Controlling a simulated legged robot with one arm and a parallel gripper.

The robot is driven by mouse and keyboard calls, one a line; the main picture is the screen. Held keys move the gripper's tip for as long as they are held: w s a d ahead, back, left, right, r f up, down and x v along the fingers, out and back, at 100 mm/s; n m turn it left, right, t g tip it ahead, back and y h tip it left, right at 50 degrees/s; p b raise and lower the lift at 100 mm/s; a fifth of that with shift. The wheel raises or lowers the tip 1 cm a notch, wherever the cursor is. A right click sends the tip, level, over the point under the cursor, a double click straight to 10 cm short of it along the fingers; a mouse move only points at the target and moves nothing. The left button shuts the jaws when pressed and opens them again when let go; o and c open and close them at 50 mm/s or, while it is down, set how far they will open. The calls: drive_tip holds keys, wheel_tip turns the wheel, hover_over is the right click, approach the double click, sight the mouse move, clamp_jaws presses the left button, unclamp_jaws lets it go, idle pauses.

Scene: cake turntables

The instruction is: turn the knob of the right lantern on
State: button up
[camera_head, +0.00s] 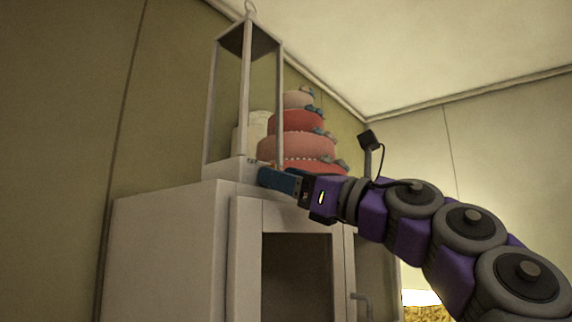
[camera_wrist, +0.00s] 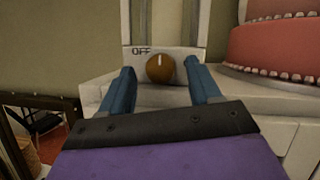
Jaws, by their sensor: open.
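A white open-framed lantern (camera_head: 244,100) stands on top of a white cabinet in the head view. It is the only lantern I see. In the wrist view its base (camera_wrist: 190,53) carries a round brown knob (camera_wrist: 160,68). The knob's light pointer mark points straight up, and "OFF" is printed to its upper left. My gripper (camera_head: 264,176) is at the lantern base in the head view, where its fingers hide the knob. In the wrist view my gripper (camera_wrist: 160,78) is open, with one blue finger on each side of the knob. Contact with the knob cannot be told.
A tiered pink and red cake (camera_head: 296,148) stands right behind the lantern, close to my gripper. The white cabinet (camera_head: 165,240) with glass doors is below. A door handle (camera_head: 358,302) sticks out at the lower right. A dark-framed item (camera_wrist: 40,101) shows at lower left.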

drive_tip(key=shift+w+a+r, duration=0.1)
drive_tip(key=shift+a+r, duration=0.05)
drive_tip(key=shift+a, duration=0.25)
drive_tip(key=shift+w+a+r, duration=0.1)
drive_tip(key=shift+a, duration=0.3)
drive_tip(key=shift+s+a+r, duration=0.1)
drive_tip(key=shift+s, duration=0.05)
drive_tip(key=shift+w+d, duration=0.2)
drive_tip(key=shift+d, duration=0.25)
drive_tip(key=shift+w+d, duration=0.2)
drive_tip(key=shift+d, duration=0.25)
drive_tip(key=shift+s+a, duration=0.15)
drive_tip(key=shift+s, duration=0.05)
drive_tip(key=c, duration=0.3)
drive_tip(key=shift+a, duration=0.4)
drive_tip(key=c, duration=0.7)
